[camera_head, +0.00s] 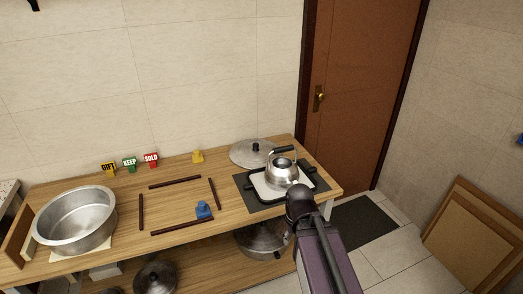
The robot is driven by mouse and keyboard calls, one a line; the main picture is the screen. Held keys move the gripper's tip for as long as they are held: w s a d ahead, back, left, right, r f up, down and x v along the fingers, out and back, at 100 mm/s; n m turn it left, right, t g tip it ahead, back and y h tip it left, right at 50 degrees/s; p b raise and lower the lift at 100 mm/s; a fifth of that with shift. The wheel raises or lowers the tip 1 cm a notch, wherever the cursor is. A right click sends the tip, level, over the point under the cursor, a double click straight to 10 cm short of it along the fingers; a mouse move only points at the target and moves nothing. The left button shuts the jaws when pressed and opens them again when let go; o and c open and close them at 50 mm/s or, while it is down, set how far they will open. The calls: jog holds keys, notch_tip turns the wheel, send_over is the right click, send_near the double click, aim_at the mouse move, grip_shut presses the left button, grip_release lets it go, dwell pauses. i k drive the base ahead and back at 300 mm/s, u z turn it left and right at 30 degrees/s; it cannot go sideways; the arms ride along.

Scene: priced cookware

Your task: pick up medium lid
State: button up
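Several round metal lids show, and I cannot tell for certain which is the medium one. A wide lid (245,157) with a dark knob lies on the tabletop at the back right, partly behind the kettle. Another lid (153,279) with a dark knob is on the lower shelf, cut by the bottom edge. A lidded pot (262,243) stands on the lower shelf at the right, partly behind my arm. My arm rises from the bottom right to a dark joint in front of the kettle. I cannot make out my gripper's fingers.
A kettle (281,175) stands on a white tray over a dark mat (245,192). A big metal pot (74,224) is at the left. Dark sticks (175,182), a blue weight (203,210), a yellow piece (197,156) and price signs (130,164) lie between. Boards (482,232) lean at right.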

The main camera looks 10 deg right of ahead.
aim_at(250, 154)
jog(key=i, duration=1.55)
jog(key=u, duration=0.5)
